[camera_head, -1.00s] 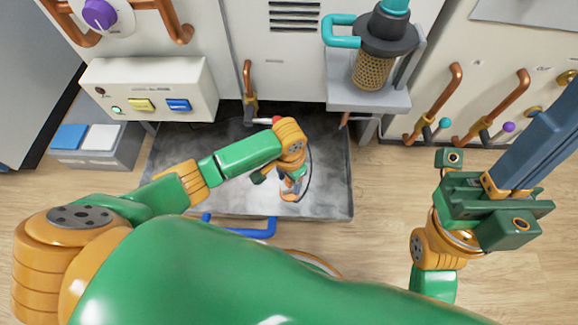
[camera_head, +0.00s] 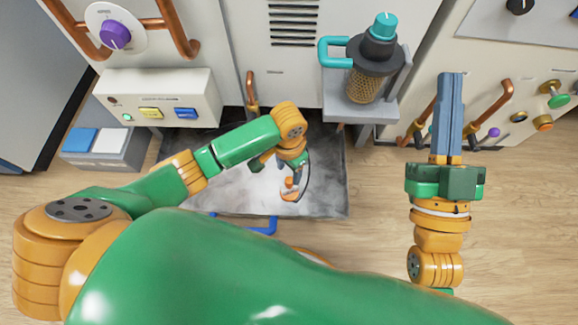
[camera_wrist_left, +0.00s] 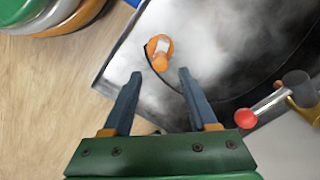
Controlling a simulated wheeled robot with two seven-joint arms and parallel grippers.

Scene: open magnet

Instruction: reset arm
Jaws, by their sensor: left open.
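My left arm reaches in from the left over a grey tray (camera_head: 335,207) covered in white mist. My left gripper (camera_head: 289,178) points down into it; in the left wrist view its two blue fingers (camera_wrist_left: 160,82) are apart and hold nothing. A small orange object with a white patch (camera_wrist_left: 158,52) lies in the tray beyond the fingertips; in the head view this orange object (camera_head: 288,195) is just below the gripper. My right gripper (camera_head: 451,78) is at the right, its long blue fingers side by side, closed together, pointing up the picture, with nothing seen between them.
A teal-handled canister (camera_head: 364,85) stands on a grey bracket. Copper pipe handles (camera_head: 495,108) and knobs (camera_head: 553,95) line the right panel, near my right gripper. A button box (camera_head: 160,98) is at upper left. A red-ball lever (camera_wrist_left: 245,119) is beside the tray. Wooden floor (camera_head: 375,235) is clear.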

